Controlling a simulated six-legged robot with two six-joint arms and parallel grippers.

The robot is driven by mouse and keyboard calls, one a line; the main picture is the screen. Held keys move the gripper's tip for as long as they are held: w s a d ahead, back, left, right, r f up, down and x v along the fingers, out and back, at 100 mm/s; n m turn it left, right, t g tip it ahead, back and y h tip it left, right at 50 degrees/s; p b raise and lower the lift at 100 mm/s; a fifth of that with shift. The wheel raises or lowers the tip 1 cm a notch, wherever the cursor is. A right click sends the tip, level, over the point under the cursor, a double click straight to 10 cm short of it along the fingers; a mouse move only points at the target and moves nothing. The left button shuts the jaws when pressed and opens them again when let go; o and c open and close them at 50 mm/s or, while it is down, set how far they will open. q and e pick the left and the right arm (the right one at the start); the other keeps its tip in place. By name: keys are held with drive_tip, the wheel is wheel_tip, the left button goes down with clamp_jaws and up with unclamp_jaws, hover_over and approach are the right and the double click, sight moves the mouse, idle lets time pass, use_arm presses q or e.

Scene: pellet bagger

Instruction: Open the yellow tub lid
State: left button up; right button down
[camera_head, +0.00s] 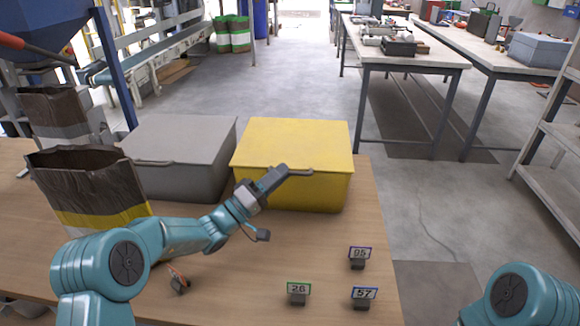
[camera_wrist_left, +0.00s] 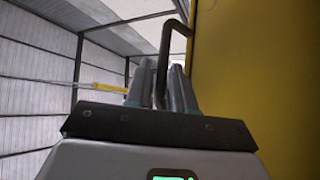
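The yellow tub (camera_head: 290,195) stands on the wooden table, and its flat yellow lid (camera_head: 293,140) lies closed on top. A grey bar handle (camera_head: 301,172) runs along the lid's front edge. My left gripper (camera_head: 279,175) is at the left part of this handle, in front of the tub. In the left wrist view the dark bent handle (camera_wrist_left: 168,45) passes between the two fingers (camera_wrist_left: 162,85), which sit close on both sides of it. The tub's yellow side (camera_wrist_left: 255,70) fills the right of that view. My right gripper is out of view.
A grey lidded tub (camera_head: 180,155) stands left of the yellow one. An open brown bag (camera_head: 95,185) stands at the left. Number tags 95 (camera_head: 359,256), 28 (camera_head: 298,292) and 57 (camera_head: 363,296) stand at the front right. The table right of the tub is bare.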

use_arm(q)
drive_tip(key=x, duration=0.3)
drive_tip(key=shift+w+d, duration=0.1)
drive_tip(key=shift+d, duration=0.05)
drive_tip(key=shift+w, duration=0.1)
clamp_jaws()
drive_tip(key=w+r+n+g+y+p, duration=0.1)
drive_tip(key=w+r+n+y+p, duration=0.1)
drive_tip(key=r+p, duration=0.6)
drive_tip(key=w+r+n+g+y+p, duration=0.1)
drive_tip(key=w+r+n+p, duration=0.3)
drive_tip(key=r+p, duration=0.5)
drive_tip(key=shift+w+y+p, duration=0.5)
drive_tip(key=shift+y+p, duration=0.3)
drive_tip(key=shift+y, duration=0.1)
unclamp_jaws()
